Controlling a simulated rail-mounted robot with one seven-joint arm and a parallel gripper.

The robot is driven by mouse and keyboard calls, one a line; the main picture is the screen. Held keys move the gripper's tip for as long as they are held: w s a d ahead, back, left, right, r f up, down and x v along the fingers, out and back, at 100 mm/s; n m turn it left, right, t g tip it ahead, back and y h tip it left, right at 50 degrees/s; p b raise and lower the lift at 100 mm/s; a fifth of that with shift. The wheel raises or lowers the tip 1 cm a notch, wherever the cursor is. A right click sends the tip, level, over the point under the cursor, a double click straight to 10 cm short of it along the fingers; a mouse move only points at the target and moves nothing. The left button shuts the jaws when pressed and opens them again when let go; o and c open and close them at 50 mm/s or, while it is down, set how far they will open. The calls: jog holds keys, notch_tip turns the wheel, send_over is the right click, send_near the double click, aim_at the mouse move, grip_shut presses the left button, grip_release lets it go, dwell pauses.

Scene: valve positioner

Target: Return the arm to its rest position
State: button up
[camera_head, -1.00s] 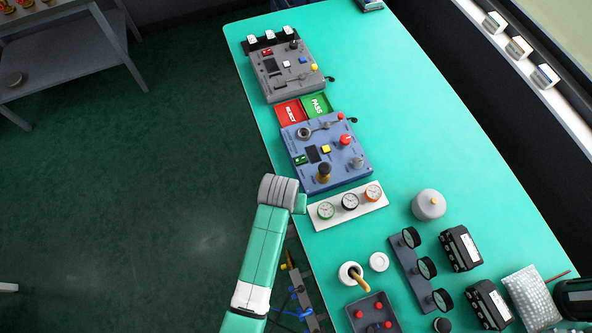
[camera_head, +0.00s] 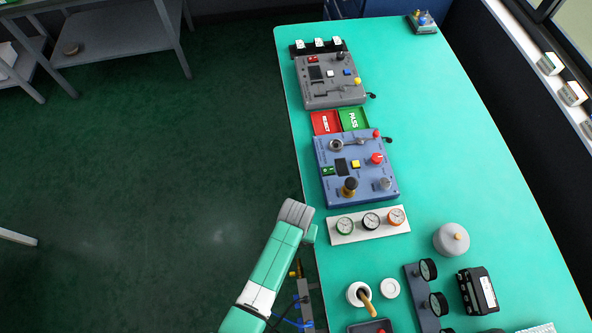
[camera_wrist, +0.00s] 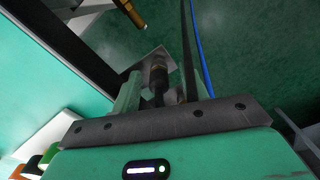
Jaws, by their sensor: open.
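My arm (camera_head: 272,262) reaches up from the bottom of the head view, bent at a grey joint beside the left edge of the green bench (camera_head: 450,150). My gripper's fingers are hidden or too small to tell there. In the wrist view my gripper (camera_wrist: 160,92) points down beside the bench edge, with its two green fingers apart. A dark, brass-banded tool-like piece (camera_wrist: 158,75) shows between the fingers in the picture, apparently beyond them. I see no grip on it.
The white gauge board (camera_head: 369,225) lies just right of my arm; the blue valve unit (camera_head: 356,170) is behind it. A rack with blue cable (camera_head: 305,300) is beside the bench, close to my arm. Open floor (camera_head: 150,170) lies to the left.

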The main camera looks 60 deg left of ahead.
grip_shut()
jog(key=shift+r+p, duration=1.1)
jog(key=shift+p, duration=0.05)
dwell(0.7)
notch_tip(320, 180, up, 4)
jog(key=p, duration=0.4)
dwell(0.3)
